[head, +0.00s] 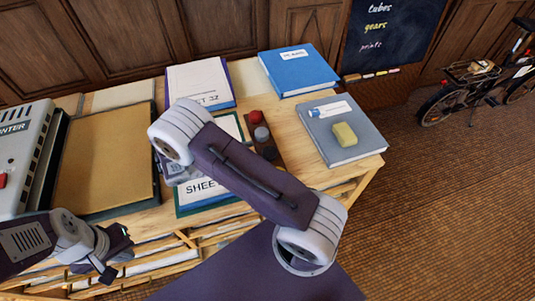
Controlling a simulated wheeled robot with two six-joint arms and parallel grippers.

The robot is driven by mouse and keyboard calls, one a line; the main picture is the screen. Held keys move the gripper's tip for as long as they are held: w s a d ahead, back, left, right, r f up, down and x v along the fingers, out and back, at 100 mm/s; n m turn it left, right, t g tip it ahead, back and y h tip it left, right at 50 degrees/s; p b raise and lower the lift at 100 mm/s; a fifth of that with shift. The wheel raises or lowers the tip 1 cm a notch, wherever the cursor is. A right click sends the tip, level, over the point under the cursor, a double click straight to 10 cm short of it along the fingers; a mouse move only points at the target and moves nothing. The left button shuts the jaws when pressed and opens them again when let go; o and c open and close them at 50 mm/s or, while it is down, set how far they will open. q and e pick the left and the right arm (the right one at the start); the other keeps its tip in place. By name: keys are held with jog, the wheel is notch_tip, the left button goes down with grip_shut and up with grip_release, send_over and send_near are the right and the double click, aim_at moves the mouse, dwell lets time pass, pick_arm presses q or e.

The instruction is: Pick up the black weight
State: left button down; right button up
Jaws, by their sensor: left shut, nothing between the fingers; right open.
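Small round weights stand on a brown strip beside the sheet binder: a red one (256,116) and a grey one (261,134). A darker shape (269,152) lies just in front of the grey one, partly behind my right arm; I cannot tell whether it is the black weight. My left gripper (106,272) is shut and empty at the lower left, by the front edge of the table. My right arm crosses the middle of the view, and its gripper is hidden behind its own links.
A brown board (105,160) lies on the wooden table next to a grey printer-like machine (22,150). A blue binder (300,70) lies at the back. A grey binder (362,146) carries a yellow block (345,134). Open floor lies to the right.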

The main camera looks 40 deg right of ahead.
aim_at(269, 151)
jog(key=shift+w+d+f, duration=0.2)
jog(key=shift+d+f, duration=0.35)
jog(key=shift+d, duration=0.3)
jog(key=x, duration=0.5)
jog(key=shift+s+r, duration=0.1)
jog(key=shift+s, duration=0.15)
jog(key=shift+w+d, duration=0.1)
jog(key=shift+d, duration=0.15)
grip_shut()
